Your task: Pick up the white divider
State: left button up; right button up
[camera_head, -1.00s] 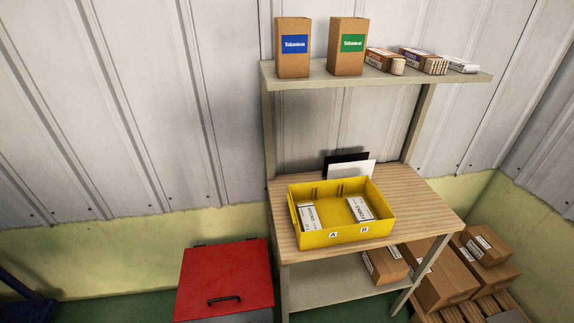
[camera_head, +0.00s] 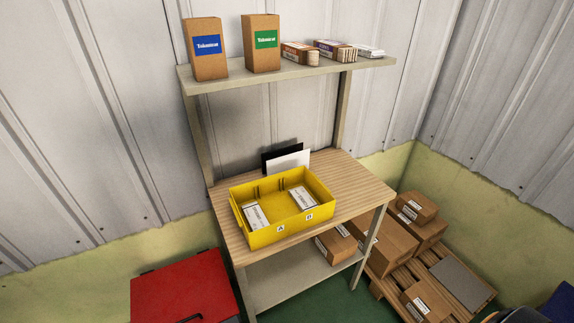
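The white divider (camera_head: 291,161) is a thin white panel standing upright at the back of the wooden table (camera_head: 345,190). A black panel (camera_head: 272,156) stands just behind it and shows at its left and top. The lower part of the white divider is partly hidden behind the yellow bin (camera_head: 262,237). The bin sits on the table, with labels A and B on its front and white packs inside: one at the left (camera_head: 256,216) and one at the right (camera_head: 302,198).
A shelf (camera_head: 290,78) above the table holds two tall brown boxes (camera_head: 206,50) and several small packs. A red-lidded box (camera_head: 186,290) stands left of the table. Cardboard boxes on a pallet (camera_head: 468,285) are at the right. The table's right end is bare.

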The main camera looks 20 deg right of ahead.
aim_at(275, 166)
jog(key=i+l, duration=0.1)
jog(key=l, duration=0.25)
jog(key=i+l+u, duration=0.15)
jog(key=l, duration=0.15)
jog(key=i+l, duration=0.1)
jog(key=l, duration=0.25)
jog(key=i+l+u, duration=0.1)
jog(key=l, duration=0.25)
